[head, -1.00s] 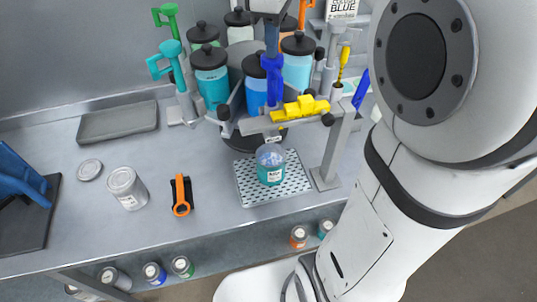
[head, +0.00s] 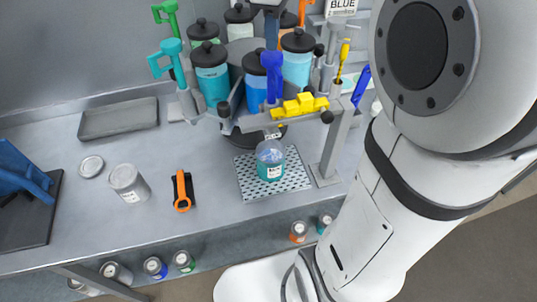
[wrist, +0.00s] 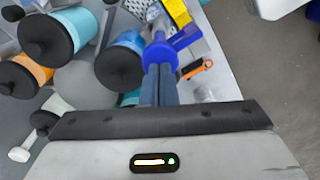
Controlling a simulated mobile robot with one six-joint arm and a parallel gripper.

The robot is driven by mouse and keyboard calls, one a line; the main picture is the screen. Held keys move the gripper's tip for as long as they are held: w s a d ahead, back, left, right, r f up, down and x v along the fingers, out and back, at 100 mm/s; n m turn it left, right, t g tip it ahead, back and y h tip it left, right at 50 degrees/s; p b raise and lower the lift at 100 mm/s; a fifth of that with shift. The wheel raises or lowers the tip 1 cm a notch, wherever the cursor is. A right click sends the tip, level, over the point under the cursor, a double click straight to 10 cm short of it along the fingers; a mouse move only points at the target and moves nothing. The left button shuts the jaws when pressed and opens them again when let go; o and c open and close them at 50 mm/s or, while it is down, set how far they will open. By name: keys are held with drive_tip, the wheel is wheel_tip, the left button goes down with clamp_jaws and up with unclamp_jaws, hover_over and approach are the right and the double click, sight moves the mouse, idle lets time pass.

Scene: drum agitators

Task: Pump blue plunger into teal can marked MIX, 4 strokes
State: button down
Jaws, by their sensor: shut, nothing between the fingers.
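The blue plunger (head: 272,75) stands upright at the yellow-topped crossbar of the dispenser stand in the head view. It also shows in the wrist view (wrist: 160,52), right beyond my fingertips. My gripper (head: 272,42) is shut and empty, with its dark blue fingers pointing down at the plunger's top. I cannot tell whether they touch it. In the wrist view my gripper (wrist: 160,75) lines up with the plunger. The teal can (head: 270,162) with a small white label sits upright on a perforated plate below the crossbar. The label is too small to read.
The yellow block (head: 300,105) lies on the crossbar beside the plunger. Black-lidded canisters (head: 211,75) stand behind it.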

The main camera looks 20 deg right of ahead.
sight(272, 55)
drive_tip(key=shift+f+b, duration=2)
drive_tip(key=shift+f, duration=1)
drive_tip(key=shift+r, duration=0.1)
drive_tip(key=shift+r+p, duration=2.6)
drive_tip(key=shift+r, duration=0.45)
wheel_tip(272, 55, up, 2)
drive_tip(key=shift+r+p, duration=0.15)
drive_tip(key=shift+p, duration=0.9)
wheel_tip(272, 55, up, 4)
drive_tip(key=shift+f, duration=0.15)
